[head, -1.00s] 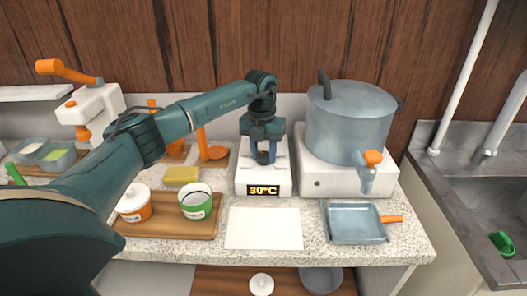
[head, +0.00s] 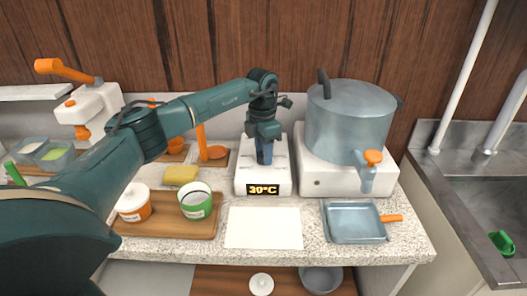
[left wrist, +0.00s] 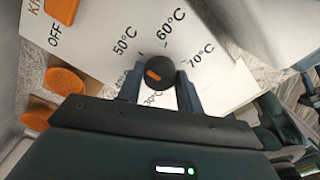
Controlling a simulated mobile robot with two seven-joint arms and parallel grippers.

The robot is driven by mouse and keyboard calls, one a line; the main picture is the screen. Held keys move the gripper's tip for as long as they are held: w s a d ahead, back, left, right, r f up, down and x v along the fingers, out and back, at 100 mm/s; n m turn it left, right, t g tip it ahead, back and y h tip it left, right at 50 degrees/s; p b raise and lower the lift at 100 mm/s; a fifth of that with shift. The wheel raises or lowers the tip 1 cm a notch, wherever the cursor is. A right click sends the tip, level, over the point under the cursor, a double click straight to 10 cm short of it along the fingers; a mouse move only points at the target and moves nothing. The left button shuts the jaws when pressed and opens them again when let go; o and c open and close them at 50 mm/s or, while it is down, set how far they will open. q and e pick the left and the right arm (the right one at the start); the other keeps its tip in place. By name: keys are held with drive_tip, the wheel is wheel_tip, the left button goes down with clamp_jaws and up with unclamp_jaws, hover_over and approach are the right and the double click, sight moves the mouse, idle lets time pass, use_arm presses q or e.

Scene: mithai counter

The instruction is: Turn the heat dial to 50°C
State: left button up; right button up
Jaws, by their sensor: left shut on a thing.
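The heat dial (left wrist: 160,72) is a small black round knob with an orange pointer mark. It sits on the white heater unit (head: 248,180), with printed marks around it; 50°C, 60°C and 70°C read clearly in the left wrist view. Lower marks are partly covered by a finger. My left gripper (left wrist: 160,88) is shut on the dial, one finger on each side. In the head view the left gripper (head: 264,155) points down over the unit and hides the dial. The display (head: 263,190) on the unit's front appears to read 30°C. My right gripper is out of view.
A large pot (head: 350,125) with an orange-handled tap stands right of the unit. A wooden tray (head: 150,225) with two small tubs is at left, near a yellow sponge (head: 181,175). A white sheet (head: 263,228) and a blue pan (head: 354,222) lie in front.

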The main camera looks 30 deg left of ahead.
sight(262, 153)
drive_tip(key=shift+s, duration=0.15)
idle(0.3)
use_arm(q)
drive_tip(key=o, duration=1)
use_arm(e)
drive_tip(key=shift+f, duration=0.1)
use_arm(q)
wheel_tip(262, 153, up, 13)
drive_tip(key=b, duration=0.1)
drive_tip(key=shift+w+a+r, duration=0.15)
drive_tip(key=shift+a, duration=0.1)
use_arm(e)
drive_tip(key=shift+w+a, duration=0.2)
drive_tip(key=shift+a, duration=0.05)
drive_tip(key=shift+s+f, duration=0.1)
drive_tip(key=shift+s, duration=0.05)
